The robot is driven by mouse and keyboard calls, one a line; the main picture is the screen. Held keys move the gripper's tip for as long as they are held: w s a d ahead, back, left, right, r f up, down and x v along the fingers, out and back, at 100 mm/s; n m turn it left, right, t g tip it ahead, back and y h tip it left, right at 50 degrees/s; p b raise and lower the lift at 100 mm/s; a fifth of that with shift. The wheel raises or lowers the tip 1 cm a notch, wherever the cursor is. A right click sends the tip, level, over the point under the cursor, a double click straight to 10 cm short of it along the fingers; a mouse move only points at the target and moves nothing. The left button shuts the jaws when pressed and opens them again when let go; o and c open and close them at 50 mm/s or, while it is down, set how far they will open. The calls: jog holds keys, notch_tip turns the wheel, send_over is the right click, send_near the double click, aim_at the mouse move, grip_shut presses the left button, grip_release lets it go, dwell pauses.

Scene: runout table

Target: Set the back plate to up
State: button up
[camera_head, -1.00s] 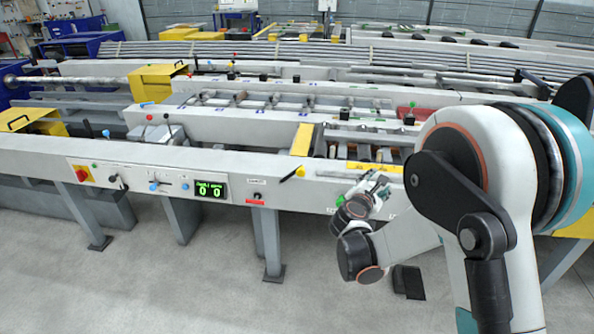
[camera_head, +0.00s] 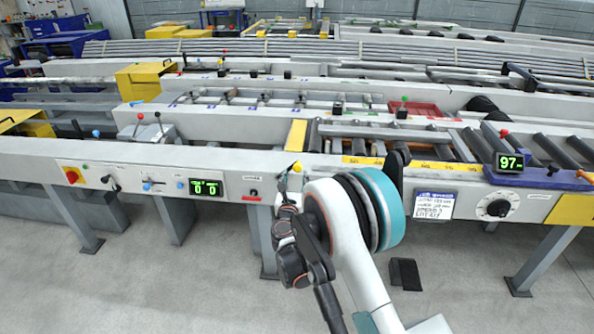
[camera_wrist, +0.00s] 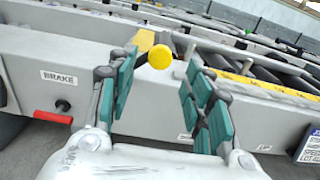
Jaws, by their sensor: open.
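A yellow ball knob (camera_head: 297,167) stands at the front beam's top edge, beside a yellow plate (camera_head: 296,135) set across the beam. In the wrist view the knob (camera_wrist: 160,57) lies between the fingertips, with the yellow plate (camera_wrist: 145,40) just behind it. The knob's stem is mostly hidden, and I cannot tell which part is the back plate. My gripper (camera_wrist: 158,92) is open, its teal finger pads apart on both sides of the knob. In the head view my gripper (camera_head: 284,186) is small, beside the knob and partly hidden by my arm.
A red-handled brake control (camera_wrist: 55,116) is on the beam face left of my gripper. A green display panel (camera_head: 206,188) and red stop button (camera_head: 72,176) are farther left. Bare floor (camera_head: 180,285) is in front.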

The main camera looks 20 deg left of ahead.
aim_at(297, 168)
jog(key=b+x, duration=0.1)
jog(key=x, duration=0.6)
jog(key=shift+w+b, duration=0.35)
jog(key=shift+b, duration=0.05)
grip_shut()
